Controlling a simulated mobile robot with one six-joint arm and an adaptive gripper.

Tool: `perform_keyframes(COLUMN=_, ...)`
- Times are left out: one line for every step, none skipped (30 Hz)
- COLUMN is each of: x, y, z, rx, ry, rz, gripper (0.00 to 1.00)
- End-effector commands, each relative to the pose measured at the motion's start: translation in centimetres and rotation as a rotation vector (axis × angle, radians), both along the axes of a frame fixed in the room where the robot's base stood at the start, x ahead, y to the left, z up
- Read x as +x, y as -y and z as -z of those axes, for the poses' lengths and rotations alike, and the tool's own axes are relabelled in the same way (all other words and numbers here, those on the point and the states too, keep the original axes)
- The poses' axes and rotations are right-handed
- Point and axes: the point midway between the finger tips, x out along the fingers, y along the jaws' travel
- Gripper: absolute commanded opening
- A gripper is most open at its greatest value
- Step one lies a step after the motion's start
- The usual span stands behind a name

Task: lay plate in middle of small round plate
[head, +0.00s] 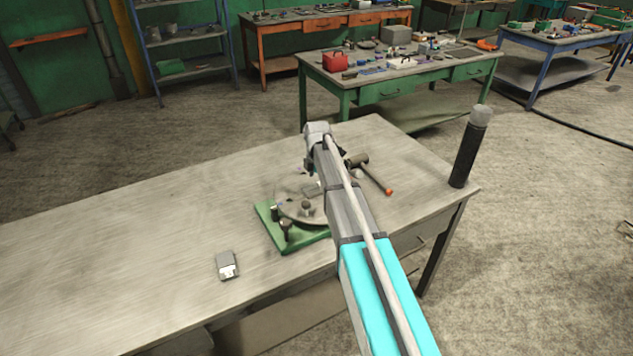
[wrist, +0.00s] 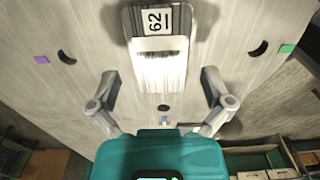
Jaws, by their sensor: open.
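A green base on the bench carries a small round metal plate (head: 292,211), partly hidden behind my arm. A small grey plate (head: 313,190) shows on or just above it, beside my arm. In the wrist view a plate (wrist: 160,70) marked 62, dark at one end and shiny at the other, lies between and beyond the fingers of my gripper (wrist: 160,80). The fingers are open, apart from its sides. The pale surface under it has dark marks; I cannot tell how closely the plate rests on it. My gripper is mostly hidden in the head view.
Another small grey and white block (head: 227,265) lies on the bench (head: 120,240), left of the green base (head: 268,228). A hammer-like tool (head: 375,175) lies behind my arm. A dark post (head: 467,155) stands at the right corner. The bench's left side is clear.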

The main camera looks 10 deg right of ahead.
Motion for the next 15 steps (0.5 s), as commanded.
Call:
perform_keyframes(x=0.0, y=0.0, z=-0.9, rx=0.000, ry=0.000, rz=0.000, gripper=1.00)
perform_keyframes(x=0.0, y=0.0, z=-1.1, rx=0.000, ry=0.000, rz=0.000, gripper=1.00)
perform_keyframes(x=0.0, y=0.0, z=-1.5, rx=0.000, ry=0.000, rz=0.000, gripper=1.00)
perform_keyframes(x=0.0, y=0.0, z=-1.7, rx=0.000, ry=0.000, rz=0.000, gripper=1.00)
perform_keyframes(x=0.0, y=0.0, z=-2.0, rx=0.000, ry=0.000, rz=0.000, gripper=1.00)
perform_keyframes(x=0.0, y=0.0, z=-2.3, rx=0.000, ry=0.000, rz=0.000, gripper=1.00)
perform_keyframes(x=0.0, y=0.0, z=-2.6, rx=0.000, ry=0.000, rz=0.000, gripper=1.00)
perform_keyframes(x=0.0, y=0.0, z=-2.8, rx=0.000, ry=0.000, rz=0.000, gripper=1.00)
perform_keyframes(x=0.0, y=0.0, z=-3.2, rx=0.000, ry=0.000, rz=0.000, gripper=1.00)
perform_keyframes(x=0.0, y=0.0, z=-3.4, rx=0.000, ry=0.000, rz=0.000, gripper=1.00)
perform_keyframes(x=0.0, y=0.0, z=-3.7, rx=0.000, ry=0.000, rz=0.000, gripper=1.00)
perform_keyframes(x=0.0, y=0.0, z=-4.0, rx=0.000, ry=0.000, rz=0.000, gripper=1.00)
perform_keyframes(x=0.0, y=0.0, z=-4.3, rx=0.000, ry=0.000, rz=0.000, gripper=1.00)
perform_keyframes(x=0.0, y=0.0, z=-4.5, rx=0.000, ry=0.000, rz=0.000, gripper=1.00)
perform_keyframes(x=0.0, y=0.0, z=-4.8, rx=0.000, ry=0.000, rz=0.000, gripper=1.00)
